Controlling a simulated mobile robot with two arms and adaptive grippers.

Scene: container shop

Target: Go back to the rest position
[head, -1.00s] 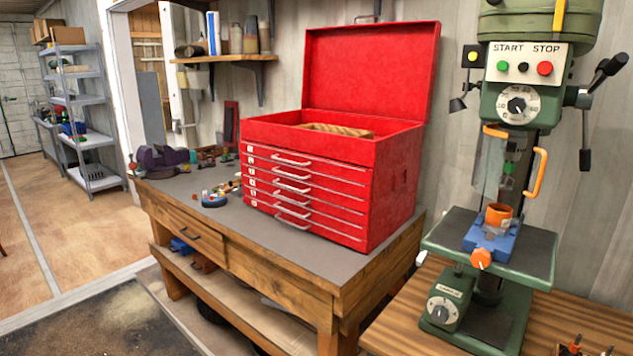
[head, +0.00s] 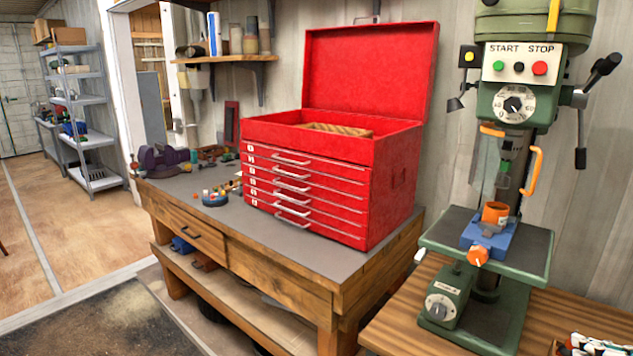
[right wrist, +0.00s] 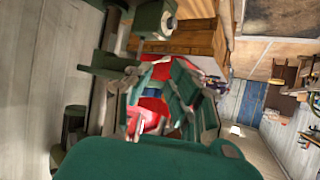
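The red toolbox (head: 320,165) stands on the workbench (head: 300,262) in the head view, lid up. A brown striped thing (head: 338,130) shows in its top tray. My left gripper is not in view. My right gripper (right wrist: 160,105) shows in the right wrist view, with green and dark parts in front of the camera. Red and white surfaces show around its fingers; I cannot tell whether it holds anything.
A green drill press (head: 505,180) stands on a wooden table (head: 395,325) at the right. A blue vise (head: 484,236) with an orange cup-shaped part (head: 495,212) sits on its plate. A grey shelf (head: 85,120) stands far left; open floor (head: 25,240) lies before it.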

